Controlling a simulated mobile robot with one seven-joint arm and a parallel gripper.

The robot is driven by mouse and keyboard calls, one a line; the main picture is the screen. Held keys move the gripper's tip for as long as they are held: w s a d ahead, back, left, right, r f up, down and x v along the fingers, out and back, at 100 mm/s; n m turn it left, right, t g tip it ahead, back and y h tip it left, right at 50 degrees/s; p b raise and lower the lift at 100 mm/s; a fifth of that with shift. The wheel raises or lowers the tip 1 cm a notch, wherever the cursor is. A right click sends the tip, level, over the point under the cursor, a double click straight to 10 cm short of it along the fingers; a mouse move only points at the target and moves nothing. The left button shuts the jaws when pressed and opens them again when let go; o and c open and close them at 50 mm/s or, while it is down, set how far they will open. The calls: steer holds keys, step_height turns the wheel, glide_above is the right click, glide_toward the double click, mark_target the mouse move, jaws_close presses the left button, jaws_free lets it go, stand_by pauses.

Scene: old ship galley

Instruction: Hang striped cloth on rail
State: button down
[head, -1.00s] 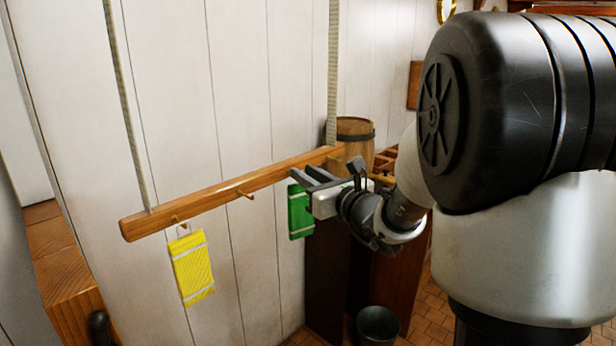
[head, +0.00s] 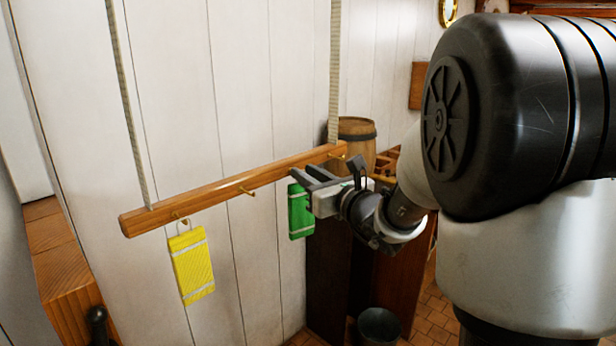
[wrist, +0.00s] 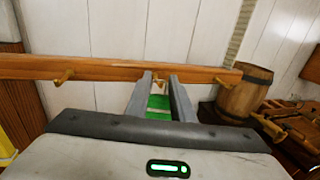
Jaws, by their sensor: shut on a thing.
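A green cloth with pale stripes (head: 300,214) hangs from my gripper (head: 300,172), which is shut on its top end. In the wrist view the green cloth (wrist: 158,106) shows between and below my fingers (wrist: 160,80). The wooden rail (head: 215,192) hangs on two ropes along the white wall and carries brass pegs. My fingertips are close to the rail, towards its right half; I cannot tell whether they touch it. In the wrist view the rail (wrist: 110,68) crosses just beyond the fingertips, with a peg seen between them. The cloth's top is partly hidden by the fingers.
A yellow cloth with pale stripes (head: 193,266) hangs on the rail's left peg. A bare peg (head: 247,191) stands between the two cloths. A barrel (head: 357,143) stands beyond the rail's right end. A dark bucket (head: 379,327) is on the tiled floor.

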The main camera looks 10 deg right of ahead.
stand_by(0.4)
steer(key=c, duration=1.5)
jaws_free()
steer(key=shift+o, duration=0.2)
